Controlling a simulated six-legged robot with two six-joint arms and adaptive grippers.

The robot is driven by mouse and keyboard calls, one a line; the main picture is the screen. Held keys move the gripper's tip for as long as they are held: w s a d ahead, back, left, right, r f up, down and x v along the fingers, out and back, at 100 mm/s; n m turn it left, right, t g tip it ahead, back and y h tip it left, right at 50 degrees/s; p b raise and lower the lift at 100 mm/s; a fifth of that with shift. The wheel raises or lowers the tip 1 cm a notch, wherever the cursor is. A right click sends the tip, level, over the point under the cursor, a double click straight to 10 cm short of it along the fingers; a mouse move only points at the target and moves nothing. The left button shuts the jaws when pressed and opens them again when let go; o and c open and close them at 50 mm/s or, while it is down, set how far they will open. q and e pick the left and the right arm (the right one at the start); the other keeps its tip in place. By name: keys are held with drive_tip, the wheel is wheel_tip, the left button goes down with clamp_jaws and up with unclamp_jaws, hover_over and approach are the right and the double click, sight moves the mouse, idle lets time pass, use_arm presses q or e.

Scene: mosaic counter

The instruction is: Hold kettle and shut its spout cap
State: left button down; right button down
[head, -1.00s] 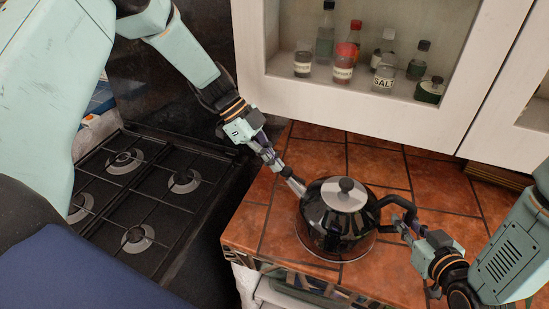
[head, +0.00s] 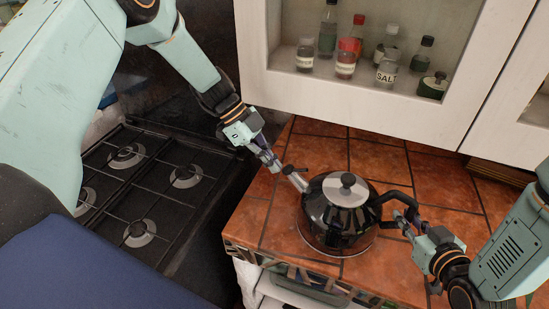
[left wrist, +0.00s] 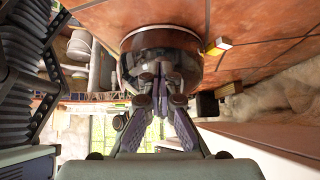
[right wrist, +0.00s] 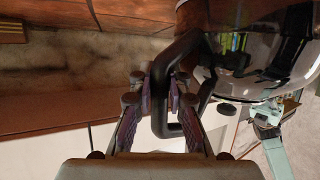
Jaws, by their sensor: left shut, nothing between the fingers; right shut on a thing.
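The black kettle (head: 330,221) with a grey lid stands upright on the tiled counter. Its metal spout (head: 298,181) points up and left. A small dark piece at the spout tip looks like the spout cap (head: 289,169); I cannot tell whether it is closed. My left gripper (head: 277,164) is shut and empty, close beside the spout tip; contact is unclear. The left wrist view shows its fingers (left wrist: 160,88) together before the kettle body (left wrist: 165,42). My right gripper (head: 400,220) is shut on the kettle's black handle (right wrist: 184,45).
A black gas stove (head: 150,200) lies left of the counter. A white wall cabinet (head: 350,105) with several bottles and jars hangs behind the kettle. Bare counter tiles (head: 400,275) show in front and right of the kettle.

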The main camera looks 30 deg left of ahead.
use_arm(q)
drive_tip(key=shift+r, duration=0.1)
use_arm(e)
drive_tip(key=shift+f, duration=0.1)
use_arm(q)
drive_tip(key=shift+r, duration=0.7)
drive_tip(key=shift+a+r, duration=0.15)
drive_tip(key=a+r, duration=0.1)
drive_tip(key=a, duration=1.1)
drive_tip(key=shift+a, duration=0.4)
